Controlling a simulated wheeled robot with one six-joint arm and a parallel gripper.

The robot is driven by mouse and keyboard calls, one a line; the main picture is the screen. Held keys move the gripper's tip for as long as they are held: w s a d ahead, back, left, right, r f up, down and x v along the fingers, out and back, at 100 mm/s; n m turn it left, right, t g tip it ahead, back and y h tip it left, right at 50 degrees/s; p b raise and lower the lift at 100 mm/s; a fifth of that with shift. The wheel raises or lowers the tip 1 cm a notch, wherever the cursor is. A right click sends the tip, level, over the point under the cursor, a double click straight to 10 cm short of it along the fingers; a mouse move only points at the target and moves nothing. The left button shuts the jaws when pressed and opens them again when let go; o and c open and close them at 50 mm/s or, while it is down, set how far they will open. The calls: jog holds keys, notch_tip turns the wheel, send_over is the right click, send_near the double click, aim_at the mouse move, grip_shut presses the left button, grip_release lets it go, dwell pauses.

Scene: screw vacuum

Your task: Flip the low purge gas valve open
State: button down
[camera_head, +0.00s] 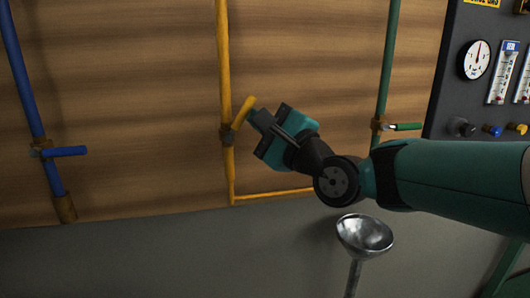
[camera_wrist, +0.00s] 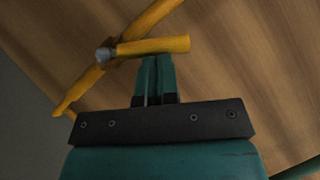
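A yellow valve handle (camera_head: 243,112) sits on the yellow pipe (camera_head: 224,60) on the wood-panelled wall. It tilts up and to the right from its brass-coloured valve body (camera_head: 227,133). My gripper (camera_head: 255,115) is right beside the handle, on its right. In the wrist view the handle (camera_wrist: 155,46) lies crosswise just beyond the tips of my gripper (camera_wrist: 157,58). The two fingers are pressed close together, with nothing seen between them. Tips and handle look very near or touching; I cannot tell which. No label on this valve is readable.
A blue pipe (camera_head: 25,80) with a blue handle (camera_head: 66,151) stands at left. A green pipe (camera_head: 389,60) with a green handle (camera_head: 406,127) stands at right, near a dark gauge panel (camera_head: 455,90). A metal funnel (camera_head: 364,235) is below my arm.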

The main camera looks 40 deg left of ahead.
jog(key=n+h+p, duration=0.1)
jog(key=s+r+n+g+p, duration=0.1)
jog(key=n, duration=0.1)
jog(key=a+r+n+h+p, duration=0.1)
jog(key=n, duration=0.1)
jog(key=shift+s+r+g+h, duration=0.1)
jog(key=shift+s+g+h, duration=0.2)
jog(key=shift+s, duration=0.1)
jog(key=shift+s+a+r, duration=0.1)
jog(key=shift+s+a, duration=0.15)
jog(key=shift+s+r, duration=0.1)
jog(key=shift+r, duration=0.05)
jog(key=w+d+b, duration=0.3)
jog(key=d+b, duration=0.1)
jog(key=d, duration=0.9)
jog(key=shift+w+a, duration=0.1)
